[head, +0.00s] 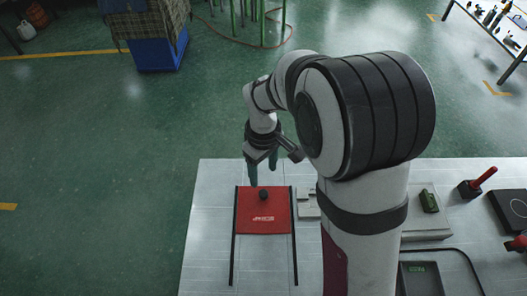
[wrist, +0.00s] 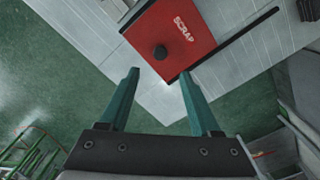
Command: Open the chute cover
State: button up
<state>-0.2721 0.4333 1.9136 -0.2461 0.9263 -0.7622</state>
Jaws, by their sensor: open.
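The red chute cover (head: 264,214) lies on the white table between two black rails, with "SCRAP" lettering and a dark round knob (head: 263,195) near its far edge. The cover also shows in the wrist view (wrist: 172,32), with the knob (wrist: 160,52) near its corner toward my gripper. My gripper (head: 263,171) is above the table's far edge, by the knob. In the wrist view its two teal fingers (wrist: 158,82) are spread apart and empty. The knob appears beyond the fingertips, roughly between them, and not touched.
The black rails (head: 234,250) run toward the table's near side. My arm hides part of the white table (head: 207,225).

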aim_at(264, 194)
notch_tip(264, 194, down, 10)
jog(key=shift+r, duration=0.1)
grip_shut()
dwell(1.5)
